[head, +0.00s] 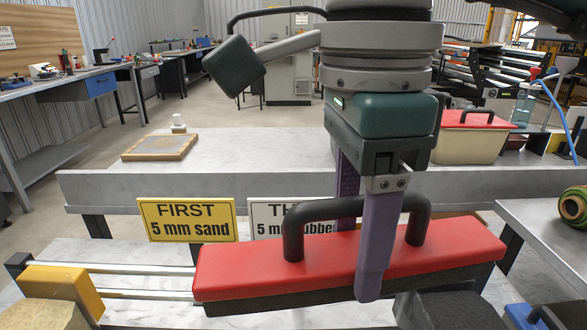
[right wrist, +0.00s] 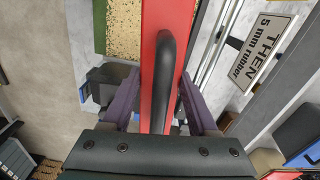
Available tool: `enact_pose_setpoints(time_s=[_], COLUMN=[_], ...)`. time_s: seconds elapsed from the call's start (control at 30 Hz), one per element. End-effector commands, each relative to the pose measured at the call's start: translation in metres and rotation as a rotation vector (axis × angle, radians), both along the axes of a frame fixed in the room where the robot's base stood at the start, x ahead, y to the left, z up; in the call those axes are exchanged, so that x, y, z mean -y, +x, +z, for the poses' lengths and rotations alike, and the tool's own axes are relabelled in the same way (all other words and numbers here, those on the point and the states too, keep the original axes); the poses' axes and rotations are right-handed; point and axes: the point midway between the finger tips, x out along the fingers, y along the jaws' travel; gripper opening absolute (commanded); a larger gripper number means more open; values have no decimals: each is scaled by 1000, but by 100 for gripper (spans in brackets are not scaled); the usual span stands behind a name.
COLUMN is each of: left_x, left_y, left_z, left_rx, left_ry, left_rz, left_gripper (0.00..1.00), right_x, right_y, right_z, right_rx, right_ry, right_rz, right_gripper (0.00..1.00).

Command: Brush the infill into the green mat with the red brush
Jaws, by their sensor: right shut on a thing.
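The red brush (head: 250,270) is a long red block with a dark underside and a black arched handle; it spans the lower middle of the head view. My right gripper (head: 358,250) points down with its purple fingers on either side of the brush, shut on it. In the right wrist view the brush (right wrist: 150,60) runs upright between the fingers. A strip of the green mat (right wrist: 99,25) shows at the top, left of the brush, beside tan speckled infill (right wrist: 124,32). The brush hides much of the mat area in the head view. My left gripper is not in view.
A yellow sign "FIRST 5 mm sand" (head: 187,220) and a partly hidden white sign (head: 270,216) stand behind the brush. Pale rails (head: 130,270) and a yellow block (head: 62,285) lie to the left. A red-lidded box (head: 468,140) stands on the bench behind.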

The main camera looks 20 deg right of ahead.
Motion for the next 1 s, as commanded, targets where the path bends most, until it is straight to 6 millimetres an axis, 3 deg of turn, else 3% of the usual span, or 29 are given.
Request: enact_pose_setpoints(time_s=[0.03, 0.3, 0.6, 0.8, 1.0], left_x=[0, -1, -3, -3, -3], left_y=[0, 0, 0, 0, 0], left_z=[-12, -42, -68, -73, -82], left_rx=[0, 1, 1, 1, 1], left_ry=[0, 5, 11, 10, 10], left_rz=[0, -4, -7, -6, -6], left_gripper=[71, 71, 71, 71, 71], right_x=[-4, -24, -45, -50, -51], right_y=[-2, -12, -25, -29, -30], right_z=[-20, -86, -143, -156, -168], right_rx=[-1, 13, 20, 22, 23], right_ry=[-1, -5, 3, 5, 6], right_rz=[-120, -829, -1481, -1676, -1708], right_gripper=[4, 4, 4, 4, 4])
